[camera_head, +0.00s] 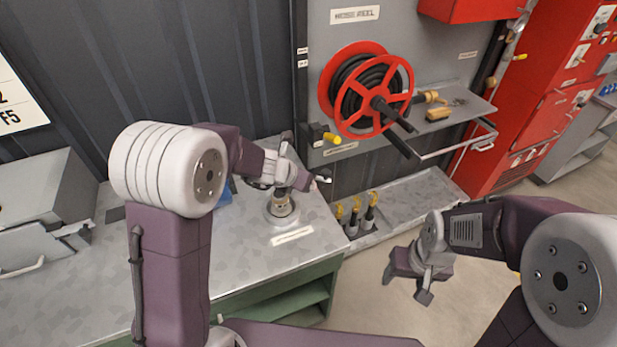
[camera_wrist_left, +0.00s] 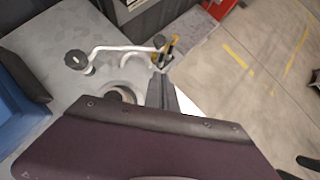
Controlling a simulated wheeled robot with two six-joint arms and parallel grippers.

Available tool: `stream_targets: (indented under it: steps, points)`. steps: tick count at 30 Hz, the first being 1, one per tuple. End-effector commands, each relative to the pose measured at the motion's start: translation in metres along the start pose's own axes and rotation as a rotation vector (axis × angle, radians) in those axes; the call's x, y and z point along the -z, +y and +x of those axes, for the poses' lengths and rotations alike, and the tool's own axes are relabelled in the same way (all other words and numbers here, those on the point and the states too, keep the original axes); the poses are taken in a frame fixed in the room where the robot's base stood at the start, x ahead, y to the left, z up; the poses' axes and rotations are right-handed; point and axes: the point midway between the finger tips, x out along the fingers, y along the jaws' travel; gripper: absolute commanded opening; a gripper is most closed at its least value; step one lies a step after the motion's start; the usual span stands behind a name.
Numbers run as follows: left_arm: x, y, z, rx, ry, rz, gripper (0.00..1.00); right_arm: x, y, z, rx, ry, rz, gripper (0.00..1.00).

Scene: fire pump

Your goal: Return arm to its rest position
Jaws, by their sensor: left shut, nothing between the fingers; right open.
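My left gripper (camera_head: 308,178) is above the grey workbench (camera_head: 250,255), over a round metal fitting (camera_head: 283,208) set in the bench top. Its fingers are shut and hold nothing. In the left wrist view the purple gripper body fills the lower part, and the narrow fingers (camera_wrist_left: 165,92) point up the picture. A round base (camera_wrist_left: 122,95) shows partly behind the gripper body. My right gripper (camera_head: 406,284) is open and empty, hanging over the bare floor right of the bench.
A red hose reel (camera_head: 372,90) is mounted on a grey panel behind the bench. A pale bent rod (camera_wrist_left: 122,48) lies beyond my left fingers. A red cabinet (camera_head: 535,90) stands at right; the floor before it is clear.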

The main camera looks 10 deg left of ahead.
Motion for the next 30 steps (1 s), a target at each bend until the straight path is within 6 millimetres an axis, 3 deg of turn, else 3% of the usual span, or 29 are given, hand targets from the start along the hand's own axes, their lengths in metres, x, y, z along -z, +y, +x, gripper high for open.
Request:
stream_targets:
  steps: [14, 16, 18, 20, 23, 26, 30]
  points:
    - [0.0, 0.001, 0.0, -0.001, 0.0, -0.001, 0.0, 0.0, 0.0, 0.0, 0.0, 0.0, 0.0, 0.63]
    - [-0.007, 0.006, -0.007, -0.013, -0.019, -0.005, 0.0, 0.0, 0.0, 0.0, 0.0, 0.0, 0.0, 0.63]
    - [-0.01, 0.014, -0.028, -0.035, -0.039, 0.021, 0.0, 0.0, 0.0, 0.0, 0.0, 0.0, 0.0, 0.63]
    - [0.007, 0.011, -0.042, -0.025, -0.004, 0.172, 0.0, 0.0, 0.0, 0.0, 0.0, 0.0, 0.0, 0.63]
    - [0.049, -0.001, -0.063, 0.035, 0.083, 0.607, 0.0, 0.0, 0.0, 0.0, 0.0, 0.0, 0.0, 0.63]
    - [0.103, -0.013, -0.084, 0.16, 0.183, 1.144, 0.0, 0.0, 0.0, 0.0, 0.0, 0.0, 0.0, 0.63]
    - [0.182, -0.018, -0.114, 0.456, 0.284, 1.91, 0.0, 0.0, 0.0, 0.0, 0.0, 0.0, 0.0, 0.63]
